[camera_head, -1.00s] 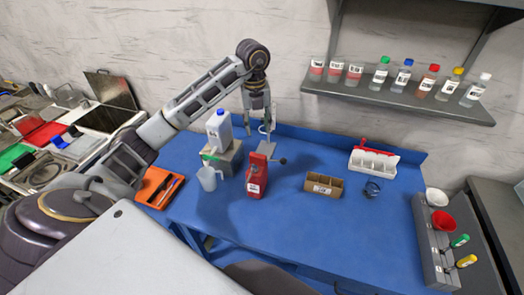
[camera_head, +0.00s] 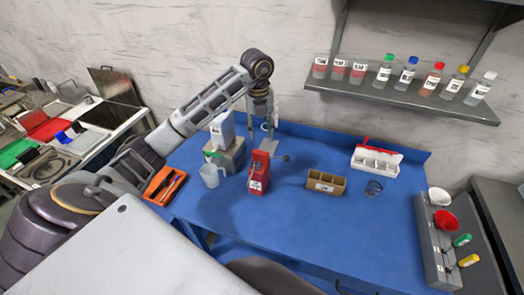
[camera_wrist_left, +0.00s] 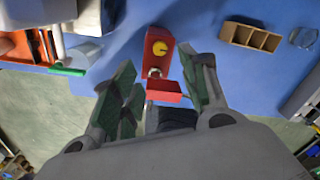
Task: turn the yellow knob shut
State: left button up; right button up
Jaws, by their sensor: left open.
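The yellow knob (camera_wrist_left: 159,48) is a round disc with a small dark mark, on the upper face of a red device (camera_wrist_left: 162,72). In the head view the red device (camera_head: 257,180) stands on the blue table, and I cannot make out the knob there. My left gripper (camera_head: 260,122) hangs fingers down, behind the device in the picture and above the table. In the left wrist view its fingers (camera_wrist_left: 167,68) are open, with green pads, the device showing between and beyond them. I see no contact with the knob. My right gripper is out of view.
A measuring jug (camera_head: 211,175) and a white bottle (camera_head: 222,130) on a grey block stand left of the device. An orange tray (camera_head: 163,186) lies further left. A brown divided box (camera_head: 326,184) stands right. The table front between them is clear.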

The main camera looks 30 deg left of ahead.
pick_arm(q)
notch_tip(320, 180, down, 2)
jog(key=shift+d+f, duration=0.1)
jog(key=shift+f, duration=0.05)
jog(key=shift+w+d+f+p, duration=0.1)
jog(key=shift+f+p, duration=0.8)
jog(key=shift+f, duration=3.2)
grip_shut()
